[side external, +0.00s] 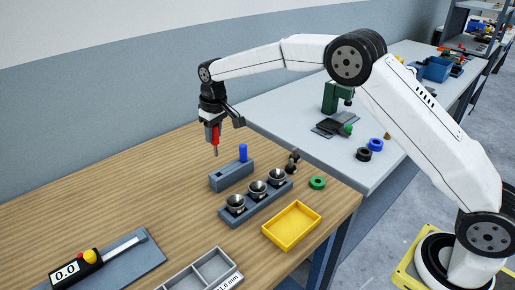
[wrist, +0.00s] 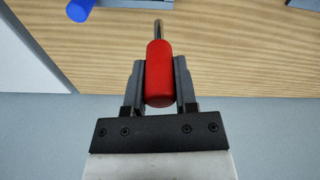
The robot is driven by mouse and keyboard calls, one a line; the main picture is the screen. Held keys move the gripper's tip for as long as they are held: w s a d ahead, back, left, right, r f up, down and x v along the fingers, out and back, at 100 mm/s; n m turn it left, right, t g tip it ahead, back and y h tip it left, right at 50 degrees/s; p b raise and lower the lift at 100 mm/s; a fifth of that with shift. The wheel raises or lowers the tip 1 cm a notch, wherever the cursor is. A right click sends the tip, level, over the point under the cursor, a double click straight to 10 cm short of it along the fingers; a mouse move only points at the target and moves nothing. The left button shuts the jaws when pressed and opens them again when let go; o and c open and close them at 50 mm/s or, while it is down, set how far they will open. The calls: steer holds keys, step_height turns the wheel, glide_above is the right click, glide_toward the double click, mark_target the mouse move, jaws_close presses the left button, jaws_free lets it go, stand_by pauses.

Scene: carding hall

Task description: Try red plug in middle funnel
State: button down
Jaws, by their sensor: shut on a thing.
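My gripper (side external: 211,124) is shut on the red plug (side external: 215,134), which hangs pin-down in the air above the wooden table. In the wrist view the red handle (wrist: 159,75) sits between the two fingers (wrist: 159,88), with its metal pin pointing away. A row of three metal funnels stands in a grey holder (side external: 232,221) lower right of my gripper; the middle funnel (side external: 257,188) looks empty, as far as I can tell. The plug is apart from the funnels. A grey block (side external: 231,177) holding a blue plug (side external: 243,152) stands between them.
A yellow tray (side external: 292,228) and a green ring (side external: 317,183) lie beside the funnels. A grey compartment tray (side external: 207,274) and a gauge with a 0.0 display (side external: 66,272) are at the front. The left table area is clear.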

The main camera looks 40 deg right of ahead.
steer(key=shift+r, duration=1.8)
steer(key=shift+s+d, duration=0.1)
steer(key=s+d+f, duration=0.4)
steer(key=s+f, duration=0.2)
steer(key=s, duration=0.6)
steer(key=shift+s+d+f, duration=0.15)
steer(key=shift+d+f, duration=0.05)
steer(key=shift+f, duration=0.15)
steer(key=shift+f, duration=1.9)
steer(key=shift+f, duration=1.05)
stand_by(1.6)
